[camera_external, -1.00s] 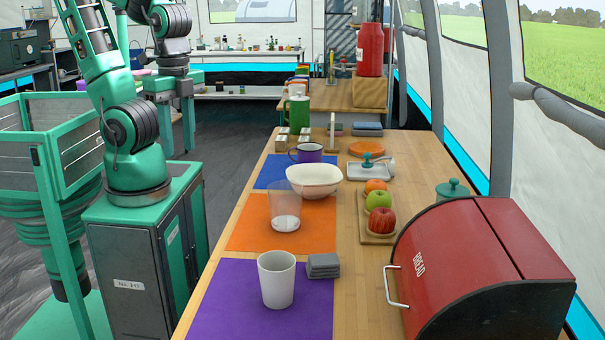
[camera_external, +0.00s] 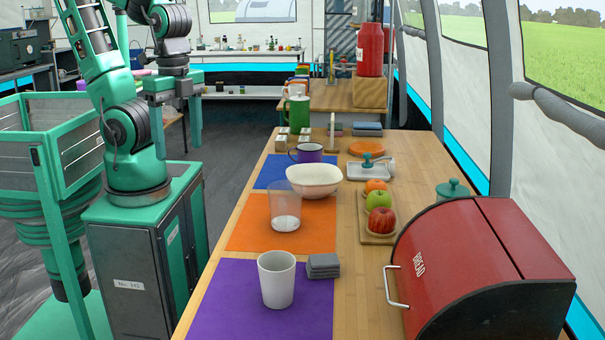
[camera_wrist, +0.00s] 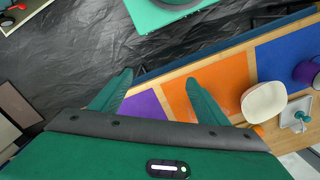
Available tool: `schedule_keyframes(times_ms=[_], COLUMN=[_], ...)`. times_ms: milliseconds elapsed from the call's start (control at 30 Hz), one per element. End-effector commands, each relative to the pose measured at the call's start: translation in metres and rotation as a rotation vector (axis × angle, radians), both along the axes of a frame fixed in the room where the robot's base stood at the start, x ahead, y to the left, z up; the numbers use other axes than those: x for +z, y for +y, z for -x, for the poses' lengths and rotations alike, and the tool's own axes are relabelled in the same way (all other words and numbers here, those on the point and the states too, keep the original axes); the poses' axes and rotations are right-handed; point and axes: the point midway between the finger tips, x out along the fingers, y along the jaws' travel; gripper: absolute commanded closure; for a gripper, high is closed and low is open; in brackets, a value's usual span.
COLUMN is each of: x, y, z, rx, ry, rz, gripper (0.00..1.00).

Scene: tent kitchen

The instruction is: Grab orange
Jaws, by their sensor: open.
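The orange (camera_external: 376,186) sits at the far end of a small wooden tray (camera_external: 372,239) on the counter, behind a green apple (camera_external: 379,200) and a red apple (camera_external: 382,220). In the wrist view a bit of the orange (camera_wrist: 258,130) shows at the edge of my gripper's body, which hides the rest of the tray. My gripper (camera_external: 178,132) hangs over the floor left of the counter, well apart from the fruit. In the wrist view its two fingers (camera_wrist: 158,78) are spread with nothing between them.
A red bread box (camera_external: 480,275) stands at the near right.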

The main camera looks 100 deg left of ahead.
Motion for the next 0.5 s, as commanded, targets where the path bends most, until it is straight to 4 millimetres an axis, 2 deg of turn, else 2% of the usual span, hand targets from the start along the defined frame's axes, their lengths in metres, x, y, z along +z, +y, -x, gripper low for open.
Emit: schedule_keyframes(times_ms=[67,133,233,367,500], x=[0.000,0.007,0.013,0.024,0.032], y=[0.000,0.000,-0.002,-0.003,0.003], z=[0.000,0.008,-0.009,-0.055,-0.116], rx=[0.001,0.016,0.077,0.242,0.467], ry=[0.000,-0.014,-0.012,-0.004,0.002], rz=[0.000,0.001,0.008,0.023,0.036], gripper=[0.31,0.31,0.31,0.31,0.31])
